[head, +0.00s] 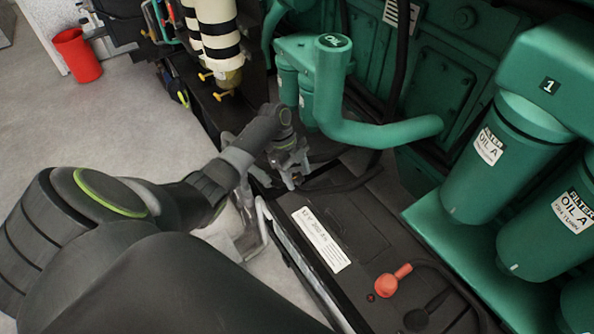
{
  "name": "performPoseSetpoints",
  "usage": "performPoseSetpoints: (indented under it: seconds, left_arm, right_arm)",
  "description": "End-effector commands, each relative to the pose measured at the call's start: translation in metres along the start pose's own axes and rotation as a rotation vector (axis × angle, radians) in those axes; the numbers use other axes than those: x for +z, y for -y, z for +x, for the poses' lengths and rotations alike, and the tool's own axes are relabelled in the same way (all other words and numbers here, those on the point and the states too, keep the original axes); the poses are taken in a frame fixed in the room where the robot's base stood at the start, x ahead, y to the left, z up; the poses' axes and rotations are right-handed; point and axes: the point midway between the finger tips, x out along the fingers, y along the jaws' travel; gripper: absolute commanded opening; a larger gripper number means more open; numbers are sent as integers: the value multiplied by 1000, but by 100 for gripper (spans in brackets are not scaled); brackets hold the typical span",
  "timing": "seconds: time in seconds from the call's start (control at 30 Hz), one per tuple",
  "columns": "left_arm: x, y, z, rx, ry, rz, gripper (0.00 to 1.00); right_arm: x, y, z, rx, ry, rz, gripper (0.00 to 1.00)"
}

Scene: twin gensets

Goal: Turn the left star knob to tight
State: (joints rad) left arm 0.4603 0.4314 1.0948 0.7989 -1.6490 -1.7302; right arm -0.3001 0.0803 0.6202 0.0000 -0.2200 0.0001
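My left arm reaches in from the left, and my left gripper (289,178) points down at the far end of the black battery (345,215). Its fingertips are small and dark here, and I cannot tell whether they are apart or closed on something. No star knob shows clearly; the spot at the fingertips is largely covered by the gripper. My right gripper is out of view.
A green pipe (380,133) marked OIL runs close to the right of the gripper. Green oil filters (480,190) stand at the right. A red terminal cap (388,285) and black cable are on the battery's near end. A red bin (77,57) stands far left on open floor.

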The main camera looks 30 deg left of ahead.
Motion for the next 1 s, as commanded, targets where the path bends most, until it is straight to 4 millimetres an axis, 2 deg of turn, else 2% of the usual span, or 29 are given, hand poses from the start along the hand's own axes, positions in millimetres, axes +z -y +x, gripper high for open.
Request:
performPoseSetpoints:
  seconds: [0.23, 0.37, 0.47, 0.8, 1.0]
  left_arm:
    - [0, 0, -1, -1, 0, -1, 57]
    - [1, 0, -12, -2, 2, -1, 57]
    - [1, 1, -30, -3, 4, 1, 57]
    - [2, 1, -114, -4, 5, 1, 57]
    - [1, 1, -152, -2, 2, 1, 57]
  right_arm:
    - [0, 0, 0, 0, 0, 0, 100]
    - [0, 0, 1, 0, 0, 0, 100]
    - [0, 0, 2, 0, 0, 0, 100]
    - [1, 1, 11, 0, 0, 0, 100]
    - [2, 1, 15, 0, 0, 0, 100]
